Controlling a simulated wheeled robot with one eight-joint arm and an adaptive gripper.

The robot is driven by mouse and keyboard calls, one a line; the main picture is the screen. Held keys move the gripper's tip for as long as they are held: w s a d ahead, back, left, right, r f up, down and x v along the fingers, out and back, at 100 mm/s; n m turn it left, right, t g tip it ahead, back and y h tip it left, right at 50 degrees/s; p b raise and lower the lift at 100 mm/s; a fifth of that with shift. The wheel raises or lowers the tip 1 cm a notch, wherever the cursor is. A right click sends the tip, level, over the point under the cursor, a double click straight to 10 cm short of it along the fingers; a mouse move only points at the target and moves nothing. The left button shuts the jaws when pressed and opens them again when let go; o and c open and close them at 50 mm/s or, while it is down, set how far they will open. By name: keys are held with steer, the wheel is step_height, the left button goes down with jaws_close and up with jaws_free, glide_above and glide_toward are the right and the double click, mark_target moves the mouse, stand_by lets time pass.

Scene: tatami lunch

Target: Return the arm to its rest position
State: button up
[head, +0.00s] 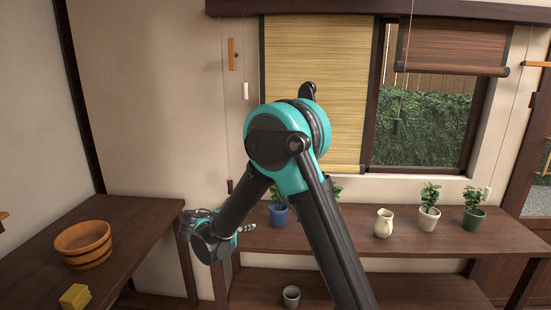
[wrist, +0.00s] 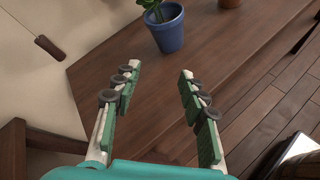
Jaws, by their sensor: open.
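My arm shows in the middle of the head view, folded at a teal joint, with its wrist end low and to the left. My gripper (wrist: 158,72) is open and empty in the wrist view, its two green-padded fingers apart over dark wood. In the head view my gripper's pale fingertip shows beside the wrist, near the left end of the window shelf. A blue pot (wrist: 168,30) with a plant stands on the wood beyond the fingertips, apart from them. The same blue pot (head: 279,217) shows in the head view, right of the wrist.
A wooden tub (head: 84,246) and a yellow block (head: 75,296) are on the left table (head: 130,225). On the window shelf (head: 330,242) stand a cream pitcher (head: 383,223), a white pot (head: 429,219) and a green pot (head: 473,219). A grey cup (head: 291,296) stands on the lower shelf.

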steer(key=s+d+f+m+g+y, duration=0.1)
steer(key=s+d+m+g, duration=0.35)
steer(key=d, duration=0.75)
steer(key=s+d+f+m+g+y, duration=0.1)
steer(key=s+d+m, duration=0.5)
steer(key=d, duration=0.6)
steer(key=s+d+f+m+y, duration=0.2)
steer(key=s+d+m, duration=0.1)
steer(key=s+m, duration=0.3)
steer(key=s+d+f+m+g+y, duration=0.1)
steer(key=s+d+f+m+y, duration=0.1)
steer(key=s+m, duration=0.5)
steer(key=shift+s+d+f+y, duration=0.25)
steer(key=shift+s+d+y, duration=0.35)
steer(key=shift+s, duration=0.6)
steer(key=shift+d, duration=0.1)
steer(key=shift+c, duration=0.3)
